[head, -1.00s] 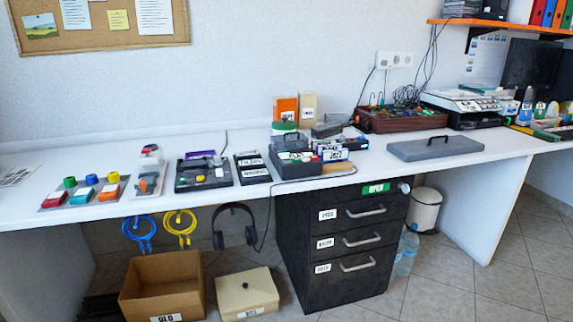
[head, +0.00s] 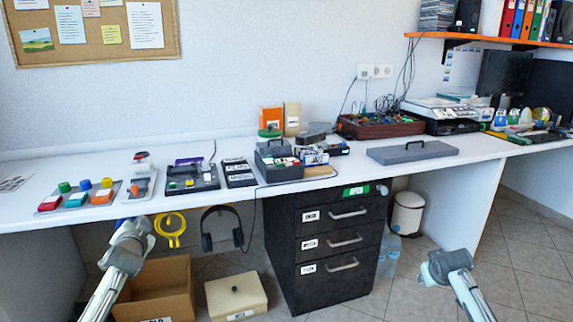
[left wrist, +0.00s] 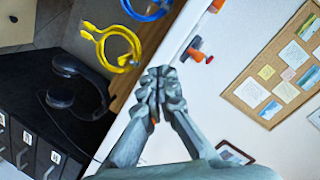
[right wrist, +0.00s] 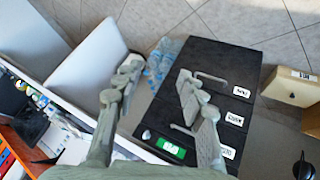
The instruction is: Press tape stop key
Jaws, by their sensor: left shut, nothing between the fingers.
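A black device (head: 192,178) with a purple piece at its back and small white, yellow and green keys lies on the white desk, left of centre. It looks like the tape player, but key labels are too small to read. A flat black panel (head: 238,172) with white strips lies to its right. My left gripper (head: 136,226) is shut and empty, in front of and below the desk edge, left of the device; its closed fingers show in the left wrist view (left wrist: 158,80). My right gripper (head: 447,262) is open and empty, away to the right; its fingers are spread in the right wrist view (right wrist: 158,74).
A grey open box (head: 280,166) stands to the right. A yellow cable (head: 170,230) and headphones (head: 222,230) hang below the edge. Black drawers (head: 330,240) stand underneath.

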